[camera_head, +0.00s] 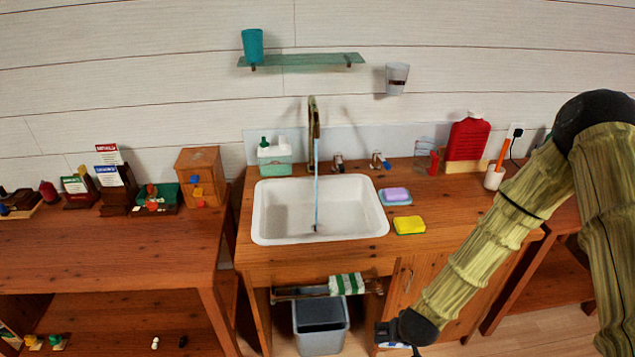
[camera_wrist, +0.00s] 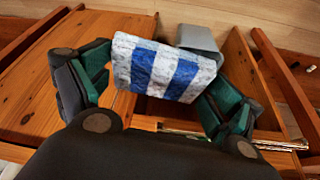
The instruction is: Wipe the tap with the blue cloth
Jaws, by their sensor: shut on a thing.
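My gripper (camera_wrist: 160,80) is shut on a blue-and-white striped cloth (camera_wrist: 150,68), which spans between its green fingers in the wrist view. In the head view my gripper (camera_head: 392,338) is low at the bottom edge, in front of the wooden washstand; the cloth is hardly visible there. The tall brass-coloured tap (camera_head: 313,118) rises behind the white sink (camera_head: 263,212), with a thin blue stream running from it into the basin. My gripper is well below and to the right of the tap, apart from it.
A yellow sponge (camera_head: 409,226) and a purple soap on a dish (camera_head: 396,196) lie right of the sink. Two small tap handles (camera_head: 337,162) (camera_head: 378,160) stand behind it. A green-striped towel (camera_head: 346,284) hangs above a grey bin (camera_head: 321,325). A glass shelf (camera_head: 305,60) is overhead.

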